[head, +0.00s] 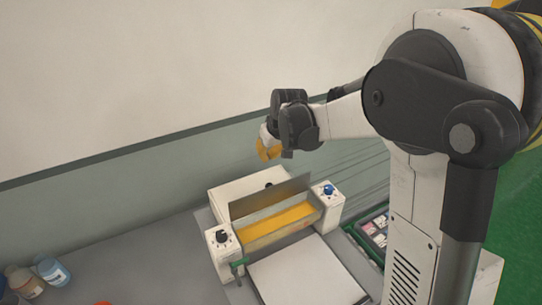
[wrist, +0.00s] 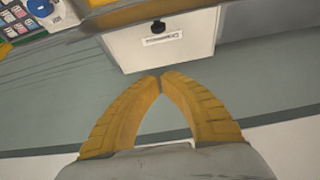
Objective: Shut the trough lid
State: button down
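The trough (head: 280,225) is a long channel with a yellow-orange inside, set between two white end blocks of a white machine. Its lid (head: 268,195), a thin grey-brown panel, stands raised along the trough's back edge, so the trough is open. My gripper (head: 268,150) is in the air above and behind the lid, apart from it. In the wrist view the yellow fingertips of my gripper (wrist: 160,79) meet with nothing between them. That view also shows a white face of the machine (wrist: 155,50) with a black knob, beyond the fingertips.
A blue knob (head: 328,190) and a dark knob (head: 222,237) top the end blocks. A white flat plate (head: 308,275) lies in front of the trough. A green crate (head: 372,232) stands at right. Bottles (head: 52,271) stand far left. The wall is close behind.

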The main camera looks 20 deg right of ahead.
aim_at(270, 193)
notch_tip(270, 193, down, 8)
jog(key=shift+f+b, duration=0.25)
jog(key=shift+b, duration=0.2)
dwell(0.5)
